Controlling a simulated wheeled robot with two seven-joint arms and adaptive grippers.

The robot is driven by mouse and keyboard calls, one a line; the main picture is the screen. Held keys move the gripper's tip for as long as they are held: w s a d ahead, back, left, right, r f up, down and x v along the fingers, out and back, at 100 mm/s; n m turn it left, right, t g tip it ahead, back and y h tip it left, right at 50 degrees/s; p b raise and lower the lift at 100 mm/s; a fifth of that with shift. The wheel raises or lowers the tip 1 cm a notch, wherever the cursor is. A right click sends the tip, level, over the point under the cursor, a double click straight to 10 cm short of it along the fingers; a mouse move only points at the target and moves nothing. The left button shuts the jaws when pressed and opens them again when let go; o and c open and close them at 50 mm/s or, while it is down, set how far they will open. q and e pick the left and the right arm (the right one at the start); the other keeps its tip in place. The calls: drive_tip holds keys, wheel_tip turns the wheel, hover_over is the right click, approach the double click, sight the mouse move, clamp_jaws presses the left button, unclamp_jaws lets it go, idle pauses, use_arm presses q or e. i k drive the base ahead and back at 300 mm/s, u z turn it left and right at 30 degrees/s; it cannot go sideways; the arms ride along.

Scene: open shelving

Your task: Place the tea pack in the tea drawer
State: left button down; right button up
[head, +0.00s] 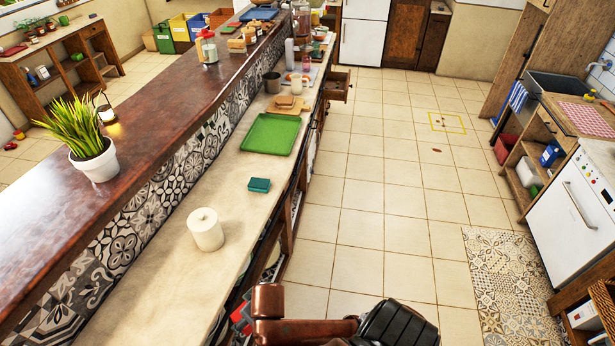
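A wooden drawer (338,86) stands pulled out from the far end of the counter's front. Its contents are too small to make out, and I cannot tell whether it is the tea drawer. Brown and black links of my own arm show at the bottom edge. Neither gripper's fingertips can be seen.
The white canister (205,229), green tray (270,134) and a wooden board (289,105) stand on the counter. A raised dark wooden bar (150,130) runs along its left. The tiled floor (385,190) to the right is mostly clear, up to a white oven (578,215).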

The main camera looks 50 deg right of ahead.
sight(331, 86)
drive_tip(key=z, duration=0.5)
drive_tip(key=k, duration=0.6)
drive_tip(key=z, duration=1.15)
drive_tip(key=i, duration=1.3)
drive_tip(key=z, duration=0.9)
drive_tip(key=i, duration=1.75)
drive_tip(key=z, duration=0.2)
drive_tip(key=i, duration=1.75)
drive_tip(key=u, duration=0.75)
drive_tip(key=i, duration=1.35)
drive_tip(key=u, duration=1.65)
drive_tip(key=i, duration=0.85)
drive_tip(key=u, duration=0.6)
